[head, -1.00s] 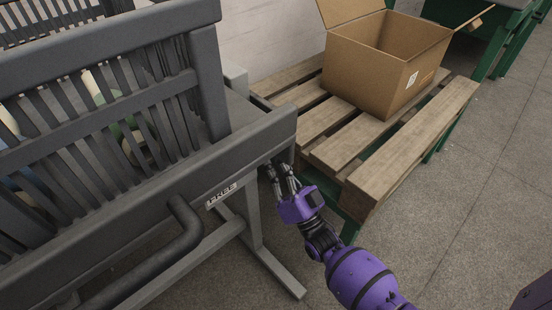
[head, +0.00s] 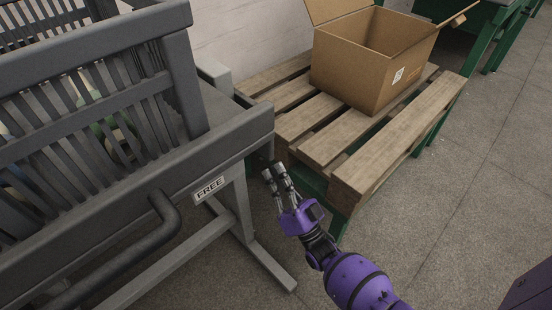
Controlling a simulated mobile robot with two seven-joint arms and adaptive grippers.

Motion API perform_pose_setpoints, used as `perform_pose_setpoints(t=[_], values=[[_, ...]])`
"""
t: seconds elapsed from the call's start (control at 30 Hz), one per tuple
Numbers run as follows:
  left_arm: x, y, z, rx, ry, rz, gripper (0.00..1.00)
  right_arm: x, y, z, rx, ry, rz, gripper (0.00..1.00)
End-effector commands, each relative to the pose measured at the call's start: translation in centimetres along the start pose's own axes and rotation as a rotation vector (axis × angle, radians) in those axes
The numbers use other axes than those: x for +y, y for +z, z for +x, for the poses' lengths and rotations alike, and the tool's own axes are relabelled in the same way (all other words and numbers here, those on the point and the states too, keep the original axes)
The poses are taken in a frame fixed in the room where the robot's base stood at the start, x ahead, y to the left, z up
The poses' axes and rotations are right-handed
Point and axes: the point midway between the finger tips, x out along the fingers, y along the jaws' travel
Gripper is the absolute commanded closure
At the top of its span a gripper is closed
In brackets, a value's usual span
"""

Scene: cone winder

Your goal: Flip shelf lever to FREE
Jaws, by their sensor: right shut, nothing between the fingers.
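A white label (head: 209,188) reading FREE is on the front rail of the grey shelf (head: 120,185). A thick dark bent bar (head: 166,222) comes off the shelf front just left of the label. I cannot tell whether this bar is the lever. My right gripper (head: 274,171) is purple with grey fingers, shut and empty. Its fingertips point up and away, just below and right of the shelf's right end. They appear slightly clear of it. My left gripper is not in view.
A wooden pallet (head: 392,142) on a green frame stands close behind the right gripper, with an open cardboard box (head: 365,68) on it. Grey shelf legs (head: 262,255) stand left of my forearm.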

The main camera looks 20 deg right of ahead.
Motion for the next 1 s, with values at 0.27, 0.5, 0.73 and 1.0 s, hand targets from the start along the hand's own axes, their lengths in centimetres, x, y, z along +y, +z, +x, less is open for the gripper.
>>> perform_pose_setpoints(t=[0.27, 0.5, 0.73, 1.0], values=[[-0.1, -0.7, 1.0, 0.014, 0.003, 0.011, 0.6, 0.6, 2.4, -2.6, 0.0, 0.0, -0.001, 1.0], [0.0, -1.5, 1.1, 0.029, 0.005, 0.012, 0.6, 0.7, 2.5, -2.8, 0.001, -0.001, -0.001, 1.0], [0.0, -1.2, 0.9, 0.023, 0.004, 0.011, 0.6, 0.7, 2.5, -2.8, 0.0, -0.001, -0.001, 1.0], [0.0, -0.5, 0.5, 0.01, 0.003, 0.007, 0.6, 0.3, 2.9, -4.5, -0.053, 0.024, -0.007, 1.0]])
